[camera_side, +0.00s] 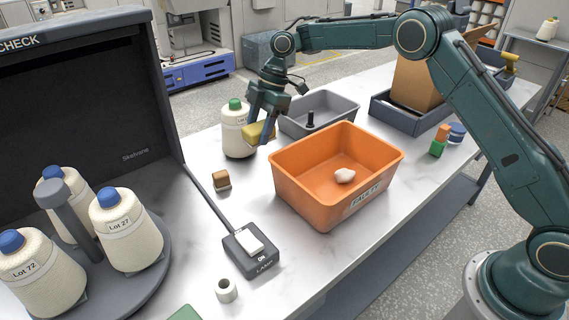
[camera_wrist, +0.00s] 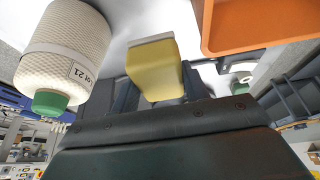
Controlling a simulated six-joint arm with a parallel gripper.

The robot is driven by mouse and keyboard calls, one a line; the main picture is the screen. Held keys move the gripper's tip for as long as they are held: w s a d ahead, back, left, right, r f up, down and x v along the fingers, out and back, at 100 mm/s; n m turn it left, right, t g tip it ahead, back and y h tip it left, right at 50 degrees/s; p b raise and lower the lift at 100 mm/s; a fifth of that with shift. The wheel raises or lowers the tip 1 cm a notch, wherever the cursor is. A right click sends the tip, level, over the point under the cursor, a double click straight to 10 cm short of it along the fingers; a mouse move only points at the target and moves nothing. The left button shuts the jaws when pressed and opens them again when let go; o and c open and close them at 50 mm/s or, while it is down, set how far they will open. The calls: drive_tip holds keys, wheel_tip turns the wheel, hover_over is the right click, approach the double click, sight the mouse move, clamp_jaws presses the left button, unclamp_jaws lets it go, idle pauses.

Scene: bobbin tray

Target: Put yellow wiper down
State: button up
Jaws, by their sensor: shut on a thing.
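The yellow wiper (camera_side: 255,131) is a yellow block held in my gripper (camera_side: 264,132), beside the bobbin with the green cap (camera_side: 236,139) and left of the orange bin (camera_side: 291,182). In the wrist view the yellow wiper (camera_wrist: 154,68) sits between the dark fingers, with a pale strip along its far edge. My gripper is shut on it. It appears to be held above the white table, but the exact gap underneath cannot be told. The green-capped bobbin (camera_wrist: 62,48) stands close on the left in the wrist view.
The orange bin holds a white crumpled piece (camera_side: 345,176). A grey tray (camera_side: 345,107) lies behind it. A small brown block (camera_side: 221,180), a lamp switch box (camera_side: 251,254) and a white ring (camera_side: 227,290) stand nearer. Table is bare between the brown block and the bin.

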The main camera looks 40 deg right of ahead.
wheel_tip(320, 180, up, 9)
hover_over(216, 225)
drive_tip(key=d, duration=0.2)
drive_tip(key=shift+a+f, duration=0.2)
drive_tip(key=shift+a, duration=0.05)
drive_tip(key=shift+f, duration=0.1)
wheel_tip(216, 225, down, 20)
drive_tip(key=shift+r, duration=0.1)
idle(0.4)
drive_tip(key=o, duration=1)
